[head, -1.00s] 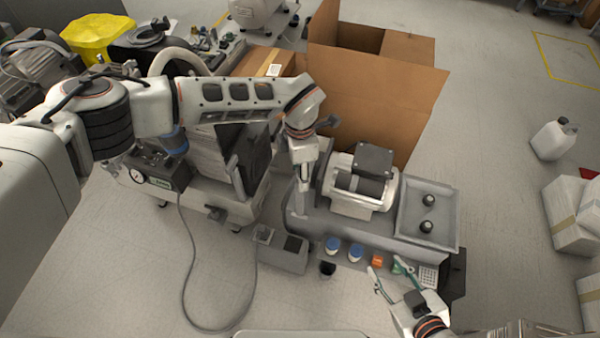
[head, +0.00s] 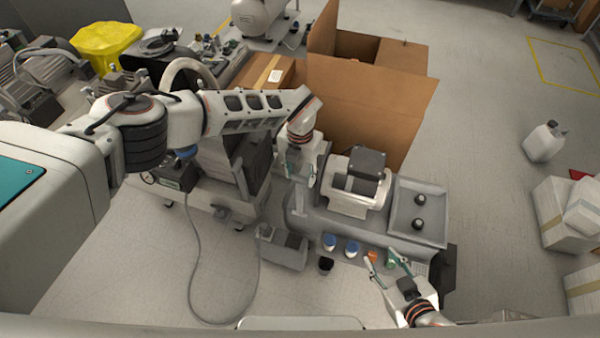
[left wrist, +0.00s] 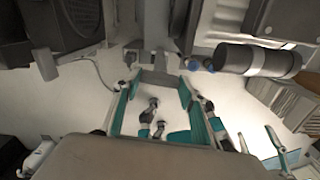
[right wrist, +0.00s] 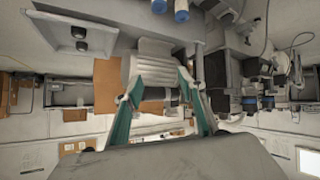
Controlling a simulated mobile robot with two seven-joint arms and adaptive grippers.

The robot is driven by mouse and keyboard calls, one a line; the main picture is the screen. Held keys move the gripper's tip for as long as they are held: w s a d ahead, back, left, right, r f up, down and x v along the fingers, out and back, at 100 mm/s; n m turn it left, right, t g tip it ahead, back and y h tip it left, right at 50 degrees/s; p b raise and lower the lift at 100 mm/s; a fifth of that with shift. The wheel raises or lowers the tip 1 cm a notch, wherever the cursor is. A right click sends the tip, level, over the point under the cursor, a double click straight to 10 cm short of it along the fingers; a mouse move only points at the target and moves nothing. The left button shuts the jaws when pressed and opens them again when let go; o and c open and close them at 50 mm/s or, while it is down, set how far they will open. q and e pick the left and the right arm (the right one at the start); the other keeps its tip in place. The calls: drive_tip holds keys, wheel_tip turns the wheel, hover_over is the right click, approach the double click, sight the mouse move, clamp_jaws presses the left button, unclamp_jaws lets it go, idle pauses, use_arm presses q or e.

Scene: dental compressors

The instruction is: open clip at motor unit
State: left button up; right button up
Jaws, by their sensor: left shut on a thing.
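The motor unit (head: 358,190) stands on a grey base, with a dark box on top and a tray at its right. My left gripper (head: 299,175) is at the left end of this unit, with its teal fingers apart. In the left wrist view, a grey piece (left wrist: 160,80) sits between the fingertips, and the gripper is shut on it. It may be the clip, but I cannot tell for sure. My right gripper (head: 382,264) is open and empty in front of the base. In the right wrist view, its fingers (right wrist: 156,92) are apart, with the motor beyond them.
A hose (head: 193,265) lies on the floor at the left.

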use_arm(q)
drive_tip(key=shift+n, duration=0.4)
drive_tip(key=shift+f+n, duration=0.1)
drive_tip(key=shift+n, duration=0.2)
use_arm(e)
drive_tip(key=shift+s+a+f, duration=0.15)
drive_tip(key=shift+s, duration=0.35)
